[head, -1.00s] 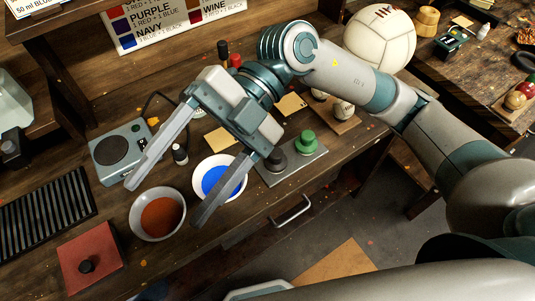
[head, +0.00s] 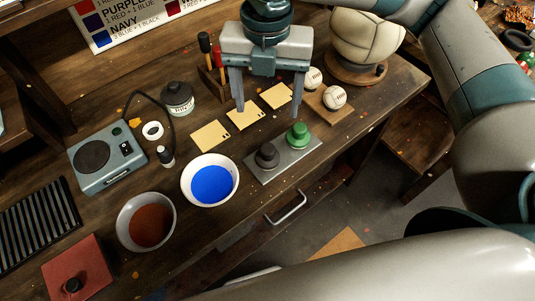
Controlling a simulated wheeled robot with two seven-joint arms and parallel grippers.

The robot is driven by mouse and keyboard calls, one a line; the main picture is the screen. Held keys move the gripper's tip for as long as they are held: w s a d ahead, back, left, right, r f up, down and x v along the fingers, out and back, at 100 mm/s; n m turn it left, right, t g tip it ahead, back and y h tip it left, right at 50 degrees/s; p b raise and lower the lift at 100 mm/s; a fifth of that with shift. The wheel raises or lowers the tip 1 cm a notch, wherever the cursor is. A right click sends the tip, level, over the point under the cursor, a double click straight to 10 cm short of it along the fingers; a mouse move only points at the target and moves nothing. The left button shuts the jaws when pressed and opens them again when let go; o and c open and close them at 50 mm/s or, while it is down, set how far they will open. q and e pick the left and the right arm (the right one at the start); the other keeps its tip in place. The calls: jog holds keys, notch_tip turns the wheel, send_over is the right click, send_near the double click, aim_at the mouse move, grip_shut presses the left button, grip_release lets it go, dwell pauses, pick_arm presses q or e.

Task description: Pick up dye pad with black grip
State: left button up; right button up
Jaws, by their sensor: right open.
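A dye pad with a black grip (head: 267,155) stands on a grey metal plate (head: 284,163), at the left of a pad with a green grip (head: 298,134). My right gripper (head: 268,112) is open and empty, pointing down. In the picture its fingertips are just above the grey plate, over the paper cards, apart from both pads. My left gripper is not in view.
A bowl of blue dye (head: 211,182) stands just left of the plate, and a bowl of reddish-brown dye (head: 147,222) farther left. A red square with a black knob (head: 76,268) lies at lower left. Baseballs (head: 334,97) sit at right, near paper cards (head: 210,136).

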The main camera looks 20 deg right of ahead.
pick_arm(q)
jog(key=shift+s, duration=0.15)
pick_arm(e)
jog(key=shift+f, duration=0.1)
jog(key=p, duration=0.2)
send_over(268, 148)
notch_tip(268, 148, down, 6)
jog(key=r, duration=0.1)
jog(key=f, duration=0.3)
jog(key=f+p, duration=0.1)
jog(key=f, duration=0.1)
jog(key=shift+s+a+f+p, duration=0.2)
jog(key=shift+f+p, duration=0.1)
jog(key=shift+f, duration=0.1)
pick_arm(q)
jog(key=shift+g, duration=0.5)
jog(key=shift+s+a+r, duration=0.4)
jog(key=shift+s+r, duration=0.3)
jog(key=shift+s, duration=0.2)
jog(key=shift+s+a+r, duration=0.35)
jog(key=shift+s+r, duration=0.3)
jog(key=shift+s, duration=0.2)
pick_arm(e)
jog(key=shift+f, duration=0.6)
